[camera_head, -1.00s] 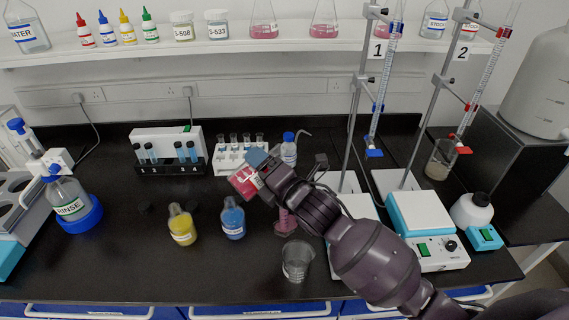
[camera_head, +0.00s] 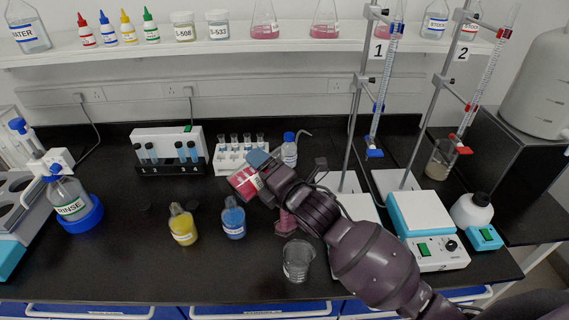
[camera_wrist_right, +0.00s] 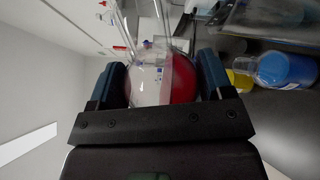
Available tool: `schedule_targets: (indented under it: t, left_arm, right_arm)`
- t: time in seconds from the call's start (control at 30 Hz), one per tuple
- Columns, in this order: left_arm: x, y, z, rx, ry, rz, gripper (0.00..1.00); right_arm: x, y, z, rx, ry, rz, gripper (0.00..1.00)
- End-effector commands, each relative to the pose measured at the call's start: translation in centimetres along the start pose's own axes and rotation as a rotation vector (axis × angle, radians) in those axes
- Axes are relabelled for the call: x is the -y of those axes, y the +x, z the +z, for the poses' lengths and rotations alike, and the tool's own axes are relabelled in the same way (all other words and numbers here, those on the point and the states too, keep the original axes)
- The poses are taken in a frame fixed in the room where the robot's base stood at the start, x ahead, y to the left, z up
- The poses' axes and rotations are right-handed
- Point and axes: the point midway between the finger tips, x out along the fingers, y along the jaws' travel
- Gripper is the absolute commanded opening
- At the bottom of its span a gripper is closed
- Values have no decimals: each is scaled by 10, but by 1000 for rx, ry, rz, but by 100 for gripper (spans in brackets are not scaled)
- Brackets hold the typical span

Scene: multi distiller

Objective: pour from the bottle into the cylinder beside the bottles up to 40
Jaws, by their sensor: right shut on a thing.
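My right gripper (camera_head: 259,164) is shut on a bottle of red liquid (camera_head: 243,183), held tilted above the bench. In the right wrist view the round bottle (camera_wrist_right: 180,80) sits between the two blue fingers, red liquid along one side and clear glass on the other. The cylinder (camera_head: 286,224) stands on the bench just below and right of the held bottle, with pink showing in it. My arm hides its upper part, so its level and marks are unreadable. The yellow bottle (camera_head: 182,227) and blue bottle (camera_head: 233,221) stand to its left. My left gripper is out of view.
A glass beaker (camera_head: 298,262) stands in front of the cylinder. A tube rack (camera_head: 228,167) and a blue-capped wash bottle (camera_head: 289,152) are behind. Burette stands and a hotplate (camera_head: 420,212) are to the right. The front left of the bench is clear.

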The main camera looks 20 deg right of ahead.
Motion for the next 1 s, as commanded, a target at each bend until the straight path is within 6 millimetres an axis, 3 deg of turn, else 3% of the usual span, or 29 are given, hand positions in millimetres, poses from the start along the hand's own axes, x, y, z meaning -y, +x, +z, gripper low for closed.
schedule_targets:
  t: [1.0]
  left_arm:
    - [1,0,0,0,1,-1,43]
  right_arm:
    - [-5,0,1,1,62,3,35]
